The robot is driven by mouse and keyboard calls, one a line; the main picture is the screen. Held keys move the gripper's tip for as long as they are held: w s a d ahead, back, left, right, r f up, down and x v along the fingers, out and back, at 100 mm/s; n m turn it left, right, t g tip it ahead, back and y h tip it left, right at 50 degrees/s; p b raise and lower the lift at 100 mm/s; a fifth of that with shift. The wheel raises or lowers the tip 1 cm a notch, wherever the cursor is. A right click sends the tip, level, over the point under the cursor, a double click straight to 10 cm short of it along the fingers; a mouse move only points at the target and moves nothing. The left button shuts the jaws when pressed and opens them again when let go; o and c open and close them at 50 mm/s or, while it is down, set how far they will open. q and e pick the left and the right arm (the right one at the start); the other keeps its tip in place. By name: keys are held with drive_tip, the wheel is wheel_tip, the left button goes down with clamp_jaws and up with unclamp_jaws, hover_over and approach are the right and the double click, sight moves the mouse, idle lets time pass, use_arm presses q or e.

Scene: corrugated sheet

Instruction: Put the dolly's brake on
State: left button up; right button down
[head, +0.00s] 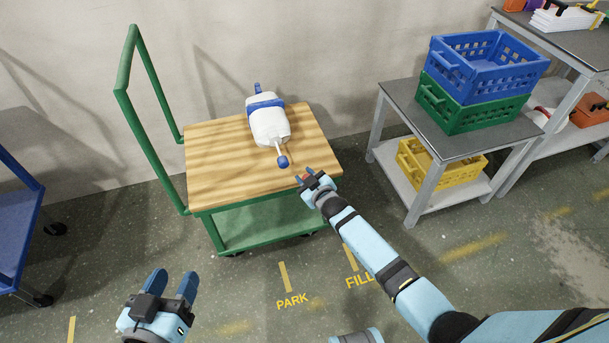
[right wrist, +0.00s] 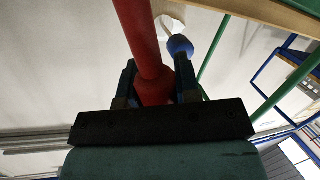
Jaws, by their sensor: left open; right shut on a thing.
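The dolly (head: 200,199) has a green frame, a wooden top and a tall green handle at its left. It stands against the wall, with its lower green shelf (head: 262,226) visible. My right gripper (head: 305,178) is at the dolly's near right corner, shut on a red lever (right wrist: 139,38), which runs up between the fingers in the right wrist view. Only a small bit of red shows in the head view; the lever's base is hidden. My left gripper (head: 172,283) is open and empty, low over the floor in front of the dolly.
A white container (head: 268,124) with a blue band and a blue-knobbed spout (head: 282,161) lies on the wooden top. PARK (head: 292,301) and FILL (head: 359,281) are painted on the floor. A grey table (head: 397,93) with crates stands right; a blue cart (head: 18,222) stands left.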

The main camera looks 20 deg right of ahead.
idle(0.3)
drive_tip(key=c, duration=0.8)
unclamp_jaws()
drive_tip(key=shift+a, duration=0.1)
drive_tip(key=shift+s, duration=0.1)
drive_tip(key=shift+s+r, duration=0.1)
drive_tip(key=shift+s, duration=0.2)
use_arm(q)
wheel_tip(320, 180, down, 5)
drive_tip(key=s+a+g+y+p, duration=0.1)
drive_tip(key=s+a+g+p, duration=0.1)
drive_tip(key=g+p, duration=0.1)
drive_tip(key=shift+a+y+p, duration=0.4)
drive_tip(key=shift+p, duration=0.1)
use_arm(e)
drive_tip(key=shift+v, duration=6.6)
use_arm(q)
drive_tip(key=shift+s, duration=0.1)
use_arm(e)
drive_tip(key=shift+w, duration=0.1)
